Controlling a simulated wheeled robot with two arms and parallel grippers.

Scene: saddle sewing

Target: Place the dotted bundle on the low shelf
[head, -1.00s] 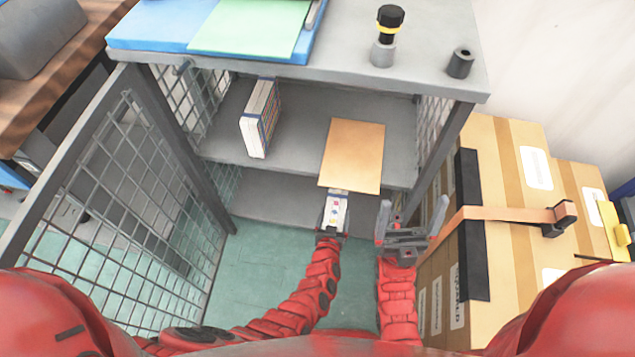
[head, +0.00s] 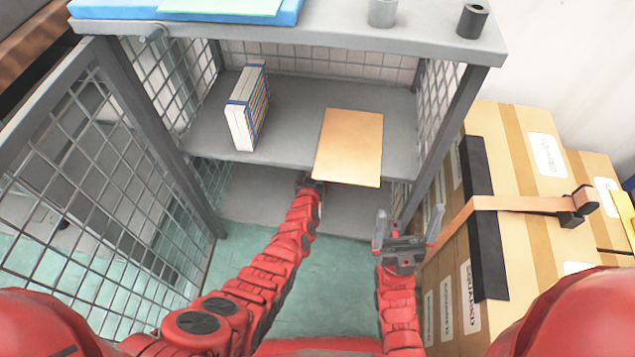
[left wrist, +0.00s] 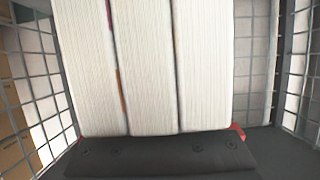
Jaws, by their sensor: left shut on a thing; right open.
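The dotted bundle (left wrist: 150,65) fills the left wrist view as three thick stacks of white page edges, upright side by side. My left gripper (left wrist: 160,150) is shut on it; its dark body spans the bottom of that view. In the head view my left gripper (head: 309,184) reaches in under the front edge of the middle shelf, above the low shelf (head: 262,196). The bundle is mostly hidden there, so I cannot tell whether it touches the low shelf. My right gripper (head: 408,238) is open and empty, in front of the rack's right side.
The middle shelf (head: 200,140) bears a striped book set (head: 247,110) and a tan board (head: 348,147) overhanging its front edge. Mesh sides (head: 100,190) bound the rack. Strapped cardboard boxes (head: 520,220) stand close at right. The low shelf's left part looks clear.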

